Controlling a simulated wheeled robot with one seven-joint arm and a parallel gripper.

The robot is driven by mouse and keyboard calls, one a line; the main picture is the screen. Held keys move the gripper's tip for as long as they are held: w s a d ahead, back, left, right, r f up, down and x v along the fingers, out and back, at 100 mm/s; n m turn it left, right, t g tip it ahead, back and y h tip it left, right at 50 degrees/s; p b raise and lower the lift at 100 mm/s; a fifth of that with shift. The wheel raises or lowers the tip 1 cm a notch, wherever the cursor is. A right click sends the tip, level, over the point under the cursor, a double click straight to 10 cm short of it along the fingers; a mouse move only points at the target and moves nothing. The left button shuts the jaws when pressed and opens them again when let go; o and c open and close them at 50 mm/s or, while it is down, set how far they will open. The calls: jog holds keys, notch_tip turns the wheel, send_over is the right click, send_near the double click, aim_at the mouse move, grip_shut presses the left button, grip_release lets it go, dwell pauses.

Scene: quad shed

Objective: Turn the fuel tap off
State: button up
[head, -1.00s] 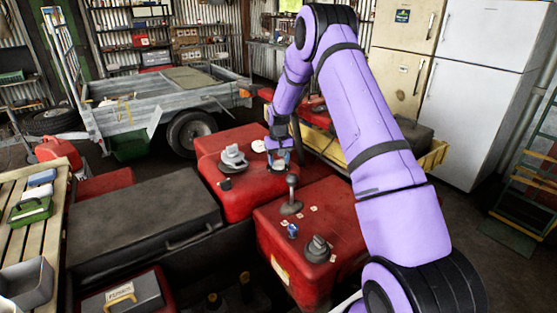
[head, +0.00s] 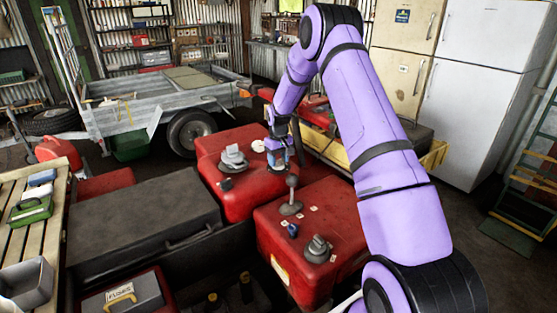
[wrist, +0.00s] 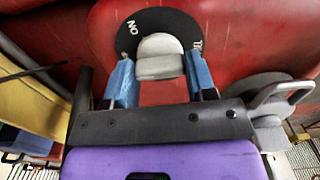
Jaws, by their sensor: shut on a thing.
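The fuel tap's pale grey knob (wrist: 160,57) stands in front of a black dial plate (wrist: 178,22) on a red surface. White lettering reading "ON" shows at the plate's left; lettering at its right is partly hidden by a finger. My gripper (wrist: 159,72) has one blue finger on each side of the knob and is shut on it. In the head view my gripper (head: 277,160) points down at the rear red tank (head: 240,190), near its right edge. The knob is hidden there behind the fingers.
A grey filler cap (head: 233,158) stands left of my gripper. A lever with a round knob (head: 291,183) rises close in front, on the front red tank (head: 310,225). A yellow-sided crate (head: 432,158) lies to the right, and a dark grey lid (head: 140,215) to the left.

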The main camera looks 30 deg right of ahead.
aim_at(279, 160)
jog(key=o, duration=0.9)
jog(key=shift+o, duration=0.2)
jog(key=shift+r, duration=0.1)
notch_tip(279, 160, up, 11)
jog(key=shift+f, duration=0.2)
